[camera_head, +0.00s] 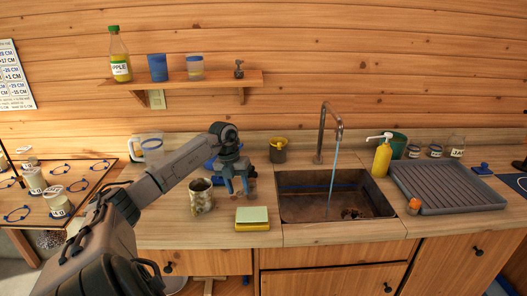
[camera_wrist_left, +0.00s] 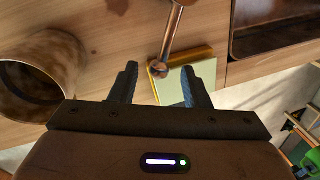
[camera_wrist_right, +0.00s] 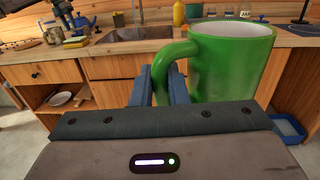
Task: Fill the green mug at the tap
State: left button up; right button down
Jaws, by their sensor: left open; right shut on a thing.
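The green mug (camera_wrist_right: 232,70) is upright in the right wrist view, its handle between the fingers of my right gripper (camera_wrist_right: 160,78), which is shut on it. The mug is in front of the counter; its contents cannot be seen. In the head view, the tap (camera_head: 338,128) stands behind the sink (camera_head: 290,208), and a thin stream of water runs from its spout into the basin. My left gripper (camera_head: 238,190) is open and empty above the counter left of the sink. In the left wrist view, a metal rod with a rounded end (camera_wrist_left: 160,68) shows between its open fingers (camera_wrist_left: 158,82), apart from them.
A patterned cup (camera_head: 201,197) and a yellow-green pad (camera_head: 252,218) flank my left gripper. A yellow soap bottle (camera_head: 382,158), a green container (camera_head: 398,146) and a grey drying rack (camera_head: 448,188) stand right of the sink.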

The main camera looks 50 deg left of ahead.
notch_tip(320, 180, down, 2)
jog(key=shift+b, duration=0.9)
pick_arm(q)
notch_tip(320, 180, up, 11)
jog(key=s+a, duration=0.1)
jog(key=shift+a, duration=0.35)
jog(key=shift+f, duration=0.15)
